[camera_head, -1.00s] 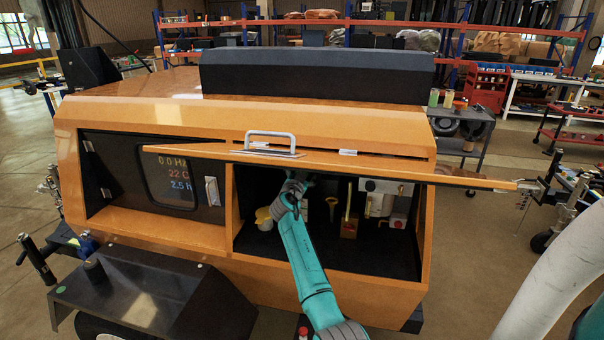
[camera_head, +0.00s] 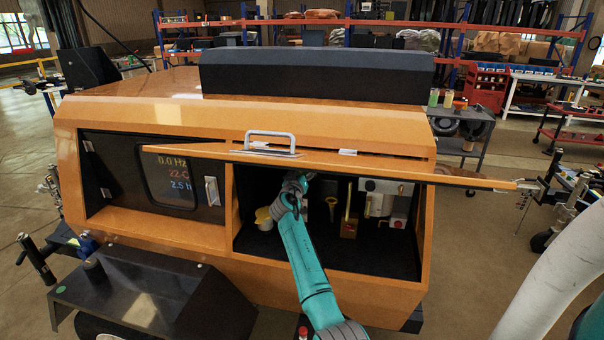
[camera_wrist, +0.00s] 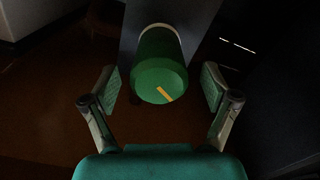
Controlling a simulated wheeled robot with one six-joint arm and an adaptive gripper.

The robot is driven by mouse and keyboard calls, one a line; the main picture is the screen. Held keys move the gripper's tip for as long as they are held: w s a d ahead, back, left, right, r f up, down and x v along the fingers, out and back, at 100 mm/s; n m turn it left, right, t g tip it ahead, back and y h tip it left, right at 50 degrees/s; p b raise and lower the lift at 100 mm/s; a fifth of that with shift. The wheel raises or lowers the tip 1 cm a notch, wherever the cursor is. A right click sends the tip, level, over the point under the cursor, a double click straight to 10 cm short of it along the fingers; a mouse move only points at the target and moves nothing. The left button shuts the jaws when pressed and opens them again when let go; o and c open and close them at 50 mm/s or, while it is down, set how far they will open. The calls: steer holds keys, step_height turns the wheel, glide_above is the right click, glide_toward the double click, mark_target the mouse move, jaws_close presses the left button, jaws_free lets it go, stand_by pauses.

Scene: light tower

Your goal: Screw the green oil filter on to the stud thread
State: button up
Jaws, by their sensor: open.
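The green oil filter (camera_wrist: 160,80) shows in the wrist view, a green cylinder with a yellow stripe on its near end. Its far end meets a pale ring against a grey upright surface; the stud thread is hidden behind it. My gripper (camera_wrist: 160,88) is open, with one finger on each side of the filter's near end and a visible gap to each. In the head view my teal arm reaches into the open compartment, and the gripper and filter are hidden there.
The orange light tower's raised door (camera_head: 330,161) hangs over my arm. The black floor (camera_head: 375,255) has free room.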

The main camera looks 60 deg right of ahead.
steer(key=n, duration=0.5)
stand_by(1.0)
steer(key=shift+r, duration=0.1)
steer(key=c, duration=1.5)
steer(key=m, duration=0.4)
steer(key=shift+m, duration=0.4)
steer(key=m, duration=0.5)
steer(key=shift+d, duration=0.1)
